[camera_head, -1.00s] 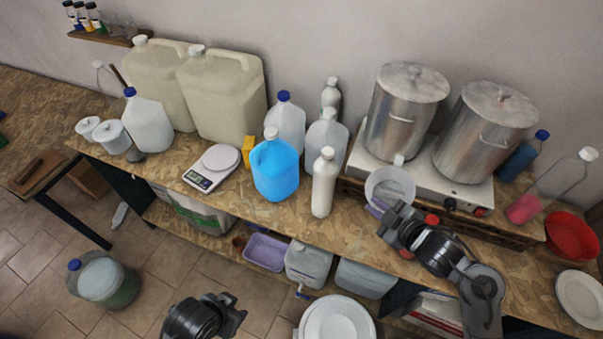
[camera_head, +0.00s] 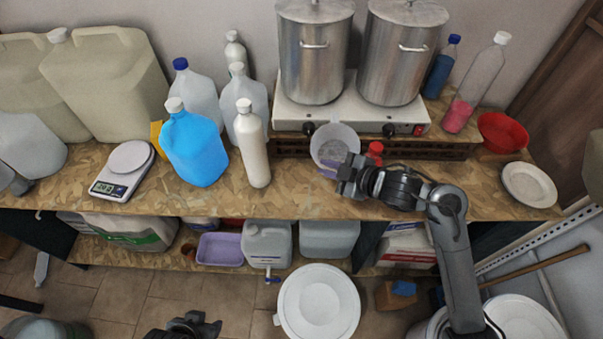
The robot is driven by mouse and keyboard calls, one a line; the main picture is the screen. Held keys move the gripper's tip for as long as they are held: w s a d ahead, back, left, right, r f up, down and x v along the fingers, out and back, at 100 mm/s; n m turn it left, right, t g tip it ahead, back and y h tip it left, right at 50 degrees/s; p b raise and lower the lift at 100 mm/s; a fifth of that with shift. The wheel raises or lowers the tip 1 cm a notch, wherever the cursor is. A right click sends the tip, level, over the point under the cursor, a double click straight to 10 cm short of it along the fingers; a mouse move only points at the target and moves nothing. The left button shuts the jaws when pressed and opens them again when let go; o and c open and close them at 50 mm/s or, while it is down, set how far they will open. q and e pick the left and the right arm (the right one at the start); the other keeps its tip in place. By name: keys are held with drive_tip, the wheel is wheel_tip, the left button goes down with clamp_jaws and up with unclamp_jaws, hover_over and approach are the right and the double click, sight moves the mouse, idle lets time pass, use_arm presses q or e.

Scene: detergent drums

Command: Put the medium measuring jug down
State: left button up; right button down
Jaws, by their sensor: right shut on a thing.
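The measuring jug (camera_head: 335,143) is a clear, greyish, open-topped vessel in front of the hot plate, above the front part of the wooden bench (camera_head: 287,199). My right gripper (camera_head: 343,174) reaches in from the right and is shut on the jug at its near side. The fingertips are mostly hidden by the gripper body. I cannot tell whether the jug's base touches the bench. My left gripper (camera_head: 203,327) is low at the bottom edge, away from the bench top, and its jaws are too unclear to judge.
A hot plate (camera_head: 360,113) carries two steel pots (camera_head: 315,60). A red-capped item (camera_head: 375,151) stands just right of the jug. A white bottle (camera_head: 253,150) and a blue jug (camera_head: 194,147) stand left. A red bowl (camera_head: 503,132) and white plate (camera_head: 529,184) are right.

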wheel_tip(320, 180, down, 9)
drive_tip(key=shift+r+b, duration=0.2)
drive_tip(key=shift+b, duration=0.15)
drive_tip(key=shift+f, duration=0.15)
drive_tip(key=c, duration=1.2)
unclamp_jaws()
drive_tip(key=shift+o, duration=0.2)
